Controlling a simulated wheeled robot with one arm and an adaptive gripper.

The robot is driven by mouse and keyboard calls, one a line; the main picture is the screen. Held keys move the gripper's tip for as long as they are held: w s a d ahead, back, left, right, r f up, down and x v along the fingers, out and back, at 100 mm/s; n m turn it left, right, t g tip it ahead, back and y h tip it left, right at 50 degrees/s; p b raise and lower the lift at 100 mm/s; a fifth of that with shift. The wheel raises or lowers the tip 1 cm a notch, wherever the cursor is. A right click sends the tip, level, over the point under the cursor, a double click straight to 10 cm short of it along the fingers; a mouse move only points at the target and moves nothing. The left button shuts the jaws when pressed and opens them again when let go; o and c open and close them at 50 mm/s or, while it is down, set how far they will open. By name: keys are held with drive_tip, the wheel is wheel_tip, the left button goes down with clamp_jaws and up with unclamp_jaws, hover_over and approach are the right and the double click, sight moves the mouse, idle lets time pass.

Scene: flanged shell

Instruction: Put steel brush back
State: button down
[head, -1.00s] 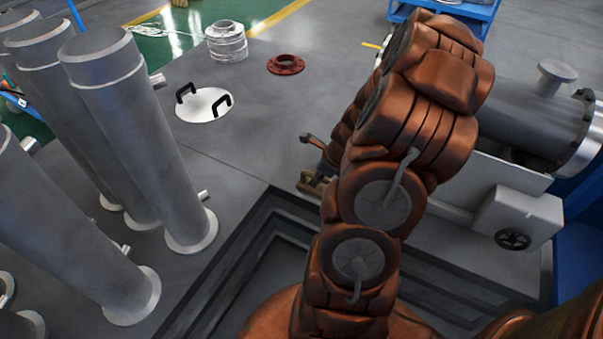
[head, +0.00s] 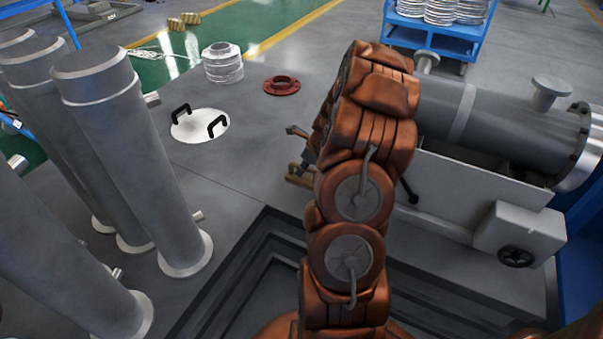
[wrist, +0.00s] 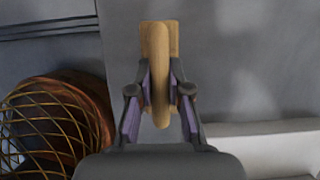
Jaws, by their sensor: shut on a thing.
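The steel brush (wrist: 172,38) shows in the wrist view as a wooden block with a long rounded wooden handle, running up from between the fingers. My gripper (wrist: 160,88) is shut on this handle, with a purple-lined finger on each side. In the head view the brush (head: 299,178) is a small tan shape left of my copper-coloured arm, above the grey platform. My gripper there is mostly hidden behind the arm. The bristles are hidden, and I cannot tell whether the brush touches the surface.
A white disc with two black handles (head: 200,126), a red flange (head: 282,85) and a wrapped ring stack (head: 222,64) are on the platform. Tall grey cylinders (head: 130,150) stand left. A grey flanged shell (head: 480,115) lies right. A stepped recess (head: 262,250) is in front.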

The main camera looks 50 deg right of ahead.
drive_tip(key=shift+w+d+f, duration=0.2)
drive_tip(key=shift+w+d, duration=0.4)
drive_tip(key=shift+w, duration=0.35)
drive_tip(key=shift+f+b, duration=0.6)
drive_tip(key=shift+f, duration=1.05)
drive_tip(key=c, duration=1.1)
unclamp_jaws()
drive_tip(key=shift+f, duration=0.15)
